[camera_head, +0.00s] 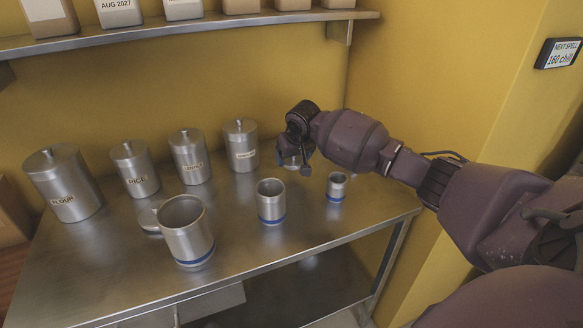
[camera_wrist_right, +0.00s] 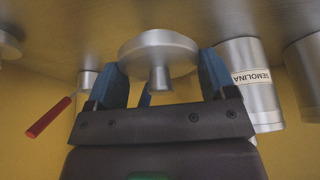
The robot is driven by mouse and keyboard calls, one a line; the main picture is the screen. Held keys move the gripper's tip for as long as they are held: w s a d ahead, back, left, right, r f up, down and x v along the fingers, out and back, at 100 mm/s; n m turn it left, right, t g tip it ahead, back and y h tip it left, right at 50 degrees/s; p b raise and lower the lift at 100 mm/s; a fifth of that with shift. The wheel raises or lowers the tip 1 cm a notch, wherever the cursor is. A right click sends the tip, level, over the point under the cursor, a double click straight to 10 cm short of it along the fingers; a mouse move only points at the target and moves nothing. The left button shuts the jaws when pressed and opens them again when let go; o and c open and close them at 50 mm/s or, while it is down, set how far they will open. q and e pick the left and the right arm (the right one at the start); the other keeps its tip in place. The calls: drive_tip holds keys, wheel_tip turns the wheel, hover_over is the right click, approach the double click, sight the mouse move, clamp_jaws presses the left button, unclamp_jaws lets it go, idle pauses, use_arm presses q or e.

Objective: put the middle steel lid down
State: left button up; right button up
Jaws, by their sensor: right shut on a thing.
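My right gripper (camera_head: 294,150) is low over the back right of the steel table, right of the semolina canister (camera_head: 240,146). In the wrist view, its blue fingers (camera_wrist_right: 163,82) are on either side of a round steel lid (camera_wrist_right: 158,45), with the lid's knob towards the palm. In the head view the lid is mostly hidden by the gripper; I cannot tell if it touches the table. Three open steel canisters with blue bands stand in front: large (camera_head: 188,235), middle (camera_head: 271,205) and small (camera_head: 336,188). Another lid (camera_head: 149,218) lies behind the large one. My left gripper is out of view.
Lidded canisters for flour (camera_head: 66,185), rice (camera_head: 136,170) and a third (camera_head: 190,158) line the back. A shelf (camera_head: 190,30) hangs above. A red rod (camera_wrist_right: 48,117) shows in the wrist view. The table's front right is clear.

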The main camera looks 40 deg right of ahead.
sight(292, 175)
drive_tip(key=f, duration=0.1)
drive_tip(key=f+b, duration=0.1)
drive_tip(key=f, duration=0.3)
drive_tip(key=shift+w+d+b, duration=0.1)
drive_tip(key=shift+w+b, duration=0.2)
drive_tip(key=shift+w+r, duration=0.1)
drive_tip(key=shift+r, duration=0.15)
drive_tip(key=o, duration=0.9)
drive_tip(key=shift+f, duration=0.1)
drive_tip(key=shift+c, duration=0.2)
